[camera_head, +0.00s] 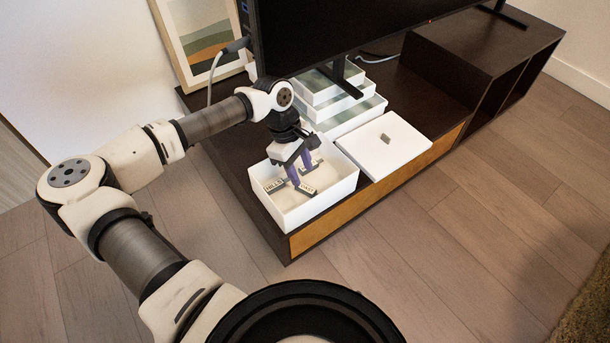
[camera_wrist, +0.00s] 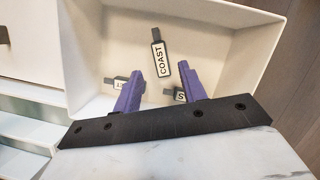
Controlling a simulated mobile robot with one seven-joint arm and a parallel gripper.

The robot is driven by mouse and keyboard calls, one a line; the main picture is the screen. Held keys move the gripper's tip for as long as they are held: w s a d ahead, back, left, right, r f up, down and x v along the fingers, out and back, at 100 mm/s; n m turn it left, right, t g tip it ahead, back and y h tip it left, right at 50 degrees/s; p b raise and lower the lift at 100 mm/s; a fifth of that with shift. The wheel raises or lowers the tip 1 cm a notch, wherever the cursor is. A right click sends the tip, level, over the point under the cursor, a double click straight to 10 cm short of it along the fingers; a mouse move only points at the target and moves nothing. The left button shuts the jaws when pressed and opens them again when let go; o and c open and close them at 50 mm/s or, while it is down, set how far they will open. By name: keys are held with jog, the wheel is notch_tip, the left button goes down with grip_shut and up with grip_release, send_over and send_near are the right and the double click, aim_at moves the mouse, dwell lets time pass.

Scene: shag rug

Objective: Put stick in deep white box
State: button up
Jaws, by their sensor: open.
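The deep white box (camera_head: 335,189) stands open on the dark low cabinet, and its inside fills much of the wrist view (camera_wrist: 215,20). My gripper (camera_head: 301,178) reaches down into it with purple fingers. In the wrist view the fingers (camera_wrist: 160,80) are spread apart with nothing held between them. A dark-ended stick with a white label reading "COAST" (camera_wrist: 159,58) lies on the box floor beyond the fingertips. Two more labelled sticks lie by the fingers, one at the left (camera_wrist: 120,84) and one at the right (camera_wrist: 180,96), both partly hidden. Which stick is meant, I cannot tell.
A flat white box (camera_head: 388,155) with a small grey object (camera_head: 385,138) on top stands right beside the deep box. Stacked white trays (camera_head: 345,112) and a television (camera_head: 340,35) stand behind. The dark cabinet (camera_head: 460,85) extends right. Wood floor lies in front.

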jog(key=p+v, duration=0.2)
jog(key=v, duration=0.4)
jog(key=shift+r, duration=0.3)
jog(key=shift+a, duration=0.15)
